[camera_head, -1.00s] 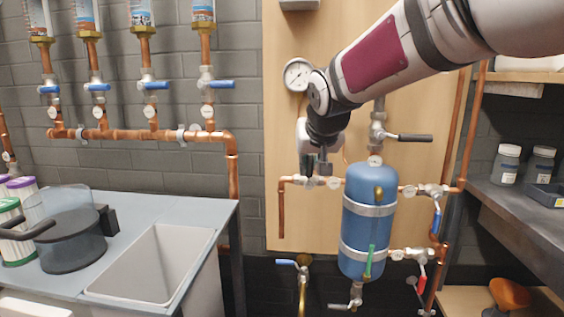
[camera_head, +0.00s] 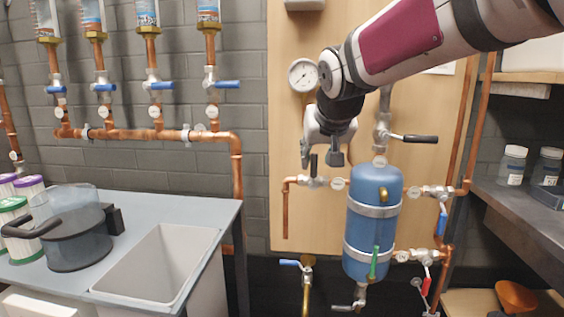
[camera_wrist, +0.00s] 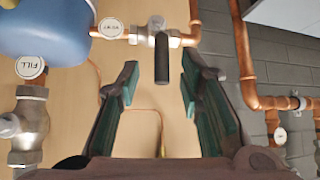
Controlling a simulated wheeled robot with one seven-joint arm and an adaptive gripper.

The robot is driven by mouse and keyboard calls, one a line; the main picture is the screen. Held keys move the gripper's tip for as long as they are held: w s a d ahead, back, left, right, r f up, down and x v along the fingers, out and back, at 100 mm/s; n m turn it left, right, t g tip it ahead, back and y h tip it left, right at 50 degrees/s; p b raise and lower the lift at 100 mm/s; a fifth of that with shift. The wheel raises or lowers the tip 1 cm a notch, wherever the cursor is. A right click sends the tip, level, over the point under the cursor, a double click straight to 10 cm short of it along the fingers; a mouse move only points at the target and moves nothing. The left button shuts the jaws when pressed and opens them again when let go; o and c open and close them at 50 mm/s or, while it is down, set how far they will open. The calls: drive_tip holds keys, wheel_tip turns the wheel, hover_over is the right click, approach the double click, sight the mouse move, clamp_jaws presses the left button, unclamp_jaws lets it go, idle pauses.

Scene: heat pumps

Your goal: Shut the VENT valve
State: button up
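The valve (camera_head: 313,182) left of the blue tank sits on a short level copper pipe. Its round white tag (camera_wrist: 110,28) is upside down in the wrist view and appears to read VENT. Its black lever handle (camera_wrist: 162,58) stands across the pipe and shows upright in the head view (camera_head: 313,165). My gripper (camera_wrist: 160,78) is open, with the handle showing between its two fingers in the wrist view. In the head view my gripper (camera_head: 320,156) is just above the valve. No contact with the handle is visible.
The blue tank (camera_head: 373,225) is close to the right. A valve tagged FILL (camera_wrist: 30,115) with a black lever (camera_head: 415,138) sits above it. A gauge (camera_head: 303,75) is on the wooden panel behind. A copper pipe (camera_head: 286,215) drops left of the valve.

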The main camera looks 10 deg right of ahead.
drive_tip(key=v, duration=0.8)
drive_tip(key=s+f+g, duration=0.3)
drive_tip(key=s+f, duration=0.4)
drive_tip(key=s, duration=0.5)
drive_tip(key=s+f+n+g+y, duration=0.1)
drive_tip(key=s+f+g, duration=0.35)
drive_tip(key=s, duration=0.85)
drive_tip(key=s+f+g, duration=0.2)
drive_tip(key=s+f, duration=0.7)
drive_tip(key=s, duration=0.3)
wheel_tip(320, 180, up, 33)
drive_tip(key=d+t+p, duration=0.1)
drive_tip(key=t+p, duration=0.3)
drive_tip(key=p, duration=2.7)
drive_tip(key=shift+w+t, duration=0.25)
drive_tip(key=shift+t, duration=0.1)
drive_tip(key=shift+r, duration=0.15)
